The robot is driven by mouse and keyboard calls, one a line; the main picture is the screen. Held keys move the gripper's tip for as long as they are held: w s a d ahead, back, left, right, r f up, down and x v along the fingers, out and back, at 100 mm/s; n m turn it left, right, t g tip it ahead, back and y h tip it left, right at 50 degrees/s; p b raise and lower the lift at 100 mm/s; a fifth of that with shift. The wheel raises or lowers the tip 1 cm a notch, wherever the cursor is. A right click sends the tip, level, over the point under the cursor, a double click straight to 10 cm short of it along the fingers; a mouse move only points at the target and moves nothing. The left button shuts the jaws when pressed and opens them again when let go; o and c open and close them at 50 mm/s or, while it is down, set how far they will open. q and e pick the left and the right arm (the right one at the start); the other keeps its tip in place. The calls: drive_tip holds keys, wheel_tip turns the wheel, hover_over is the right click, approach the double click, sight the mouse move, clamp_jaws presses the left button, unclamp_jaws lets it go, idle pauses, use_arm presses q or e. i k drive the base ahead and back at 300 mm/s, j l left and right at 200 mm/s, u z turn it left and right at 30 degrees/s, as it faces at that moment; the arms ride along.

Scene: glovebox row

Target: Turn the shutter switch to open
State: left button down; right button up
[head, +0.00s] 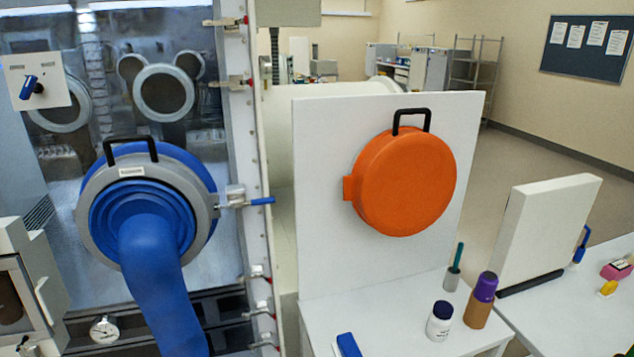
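A white switch plate (55,92) is mounted at the upper left of the head view, in front of the glovebox window. It carries a rotary switch with a blue handle (28,87) on a dark hub. The handle is tilted, its upper end leaning right and its lower end left. Two small dark labels sit above it, left and right; I cannot read them, so I cannot tell which position the handle points to. Neither of my grippers is in view.
A blue glove sleeve (150,250) hangs from a grey-ringed port below right of the switch. An orange round door (405,180) sits on a white panel (320,150). A white bottle (439,322) and a brown, purple-capped bottle (480,305) stand on the table below.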

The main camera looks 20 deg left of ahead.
sight(29, 85)
drive_tip(key=u, duration=1.85)
